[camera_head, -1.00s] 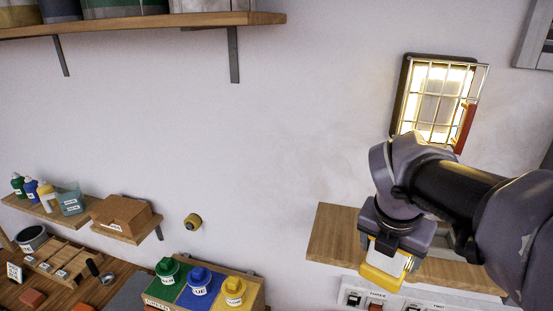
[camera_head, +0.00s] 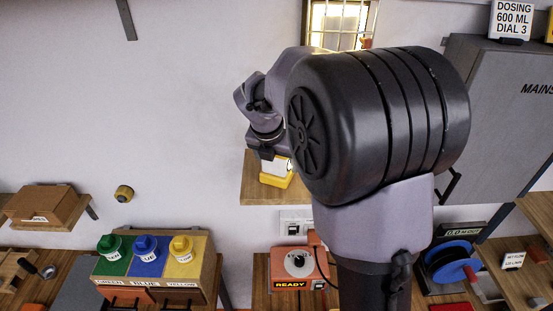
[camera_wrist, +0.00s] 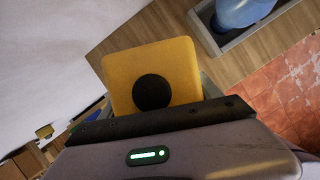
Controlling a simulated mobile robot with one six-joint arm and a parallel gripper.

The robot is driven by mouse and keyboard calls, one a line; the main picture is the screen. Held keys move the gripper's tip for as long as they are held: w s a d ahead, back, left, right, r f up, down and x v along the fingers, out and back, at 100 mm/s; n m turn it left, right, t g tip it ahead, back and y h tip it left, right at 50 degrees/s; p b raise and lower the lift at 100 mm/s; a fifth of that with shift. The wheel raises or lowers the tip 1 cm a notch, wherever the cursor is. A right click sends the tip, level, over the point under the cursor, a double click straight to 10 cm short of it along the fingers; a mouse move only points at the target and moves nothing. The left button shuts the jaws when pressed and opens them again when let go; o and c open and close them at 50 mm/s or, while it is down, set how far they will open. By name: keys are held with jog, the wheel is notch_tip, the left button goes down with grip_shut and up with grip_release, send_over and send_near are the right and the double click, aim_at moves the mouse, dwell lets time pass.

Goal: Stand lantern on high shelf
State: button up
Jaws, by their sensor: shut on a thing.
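My gripper (camera_head: 270,150) is shut on a yellow block-shaped thing, which I take to be the lantern (camera_head: 277,180). In the wrist view the lantern (camera_wrist: 180,60) shows a yellow square face with a black round knob, in front of the gripper's dark edge (camera_wrist: 150,122). A wooden wall shelf (camera_head: 255,190) lies behind and around it; I cannot tell whether the lantern touches it. My arm hides much of the middle.
A grey cabinet (camera_head: 500,105) stands at right. A green, blue and yellow dispenser stand (camera_head: 150,265) is at lower left. In the wrist view a tray (camera_wrist: 215,45) holds a blue thing.

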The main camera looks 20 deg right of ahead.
jog(key=shift+s+f, duration=0.1)
jog(key=o, duration=1.8)
jog(key=shift+o, duration=0.2)
jog(key=v, duration=1.2)
jog(key=s+a+f+m+t+y, duration=0.1)
jog(key=s+a+m, duration=0.4)
jog(key=s+m, duration=0.7)
jog(key=s+a+f+m+t+y, duration=0.1)
jog(key=s+a+f+m+y, duration=0.2)
jog(key=s+a+m, duration=0.3)
jog(key=s+m+y, duration=0.1)
jog(key=s+m, duration=0.4)
jog(key=m, duration=0.8)
jog(key=shift+s+a+t, duration=0.2)
jog(key=shift+s+t, duration=0.1)
jog(key=shift+s, duration=0.1)
jog(key=shift+s, duration=0.1)
